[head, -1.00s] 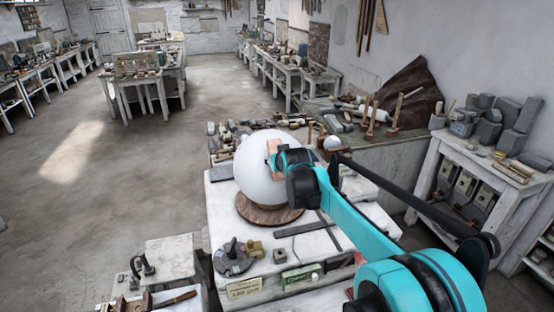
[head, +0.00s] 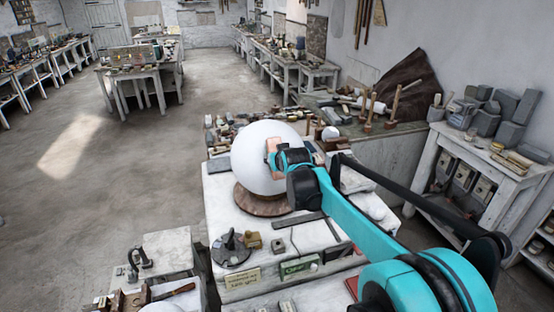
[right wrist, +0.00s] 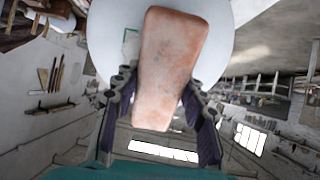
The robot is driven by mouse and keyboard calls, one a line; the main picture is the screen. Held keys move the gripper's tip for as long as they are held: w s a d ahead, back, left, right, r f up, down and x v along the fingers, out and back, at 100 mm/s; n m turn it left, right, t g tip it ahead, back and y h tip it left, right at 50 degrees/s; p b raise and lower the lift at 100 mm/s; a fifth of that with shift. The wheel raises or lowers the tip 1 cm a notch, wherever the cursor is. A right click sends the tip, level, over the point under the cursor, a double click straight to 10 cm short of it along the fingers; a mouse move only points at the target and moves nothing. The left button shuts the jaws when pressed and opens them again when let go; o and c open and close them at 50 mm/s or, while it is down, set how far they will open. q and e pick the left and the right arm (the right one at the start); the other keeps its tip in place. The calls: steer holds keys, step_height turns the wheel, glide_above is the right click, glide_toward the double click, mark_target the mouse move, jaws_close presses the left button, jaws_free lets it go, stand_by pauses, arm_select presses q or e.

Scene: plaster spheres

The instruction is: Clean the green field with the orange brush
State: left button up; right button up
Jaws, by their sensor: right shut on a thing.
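The large white plaster sphere (head: 252,158) sits on a round brown wooden base (head: 262,203) on the white workbench. My right gripper (head: 284,158) is at the sphere's right side, shut on the orange brush (head: 272,146). In the right wrist view the brush (right wrist: 172,60) is a salmon-orange block between the fingers of my right gripper (right wrist: 160,88), in front of the sphere (right wrist: 105,35). A small piece of green outline, part of the green field (right wrist: 130,42), shows beside the brush; the brush hides the rest. I cannot tell whether the brush touches the sphere. My left gripper is out of view.
The workbench (head: 222,190) holds a dark round tool stand (head: 231,252), small blocks and a green-labelled box (head: 298,267) in front of the sphere. Several tools crowd behind it. A shelf with grey blocks (head: 488,120) stands at the right. Open floor lies left.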

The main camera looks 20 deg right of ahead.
steer(key=shift+w+r+p, duration=0.6)
steer(key=shift+w+r, duration=0.05)
steer(key=shift+r, duration=0.2)
steer(key=shift+w+r+p, duration=0.55)
steer(key=shift+w+r, duration=0.1)
steer(key=shift+r, duration=0.15)
steer(key=shift+s+f+b, duration=0.35)
steer(key=shift+s+f, duration=0.05)
steer(key=shift+s, duration=0.95)
steer(key=shift+w+f, duration=0.1)
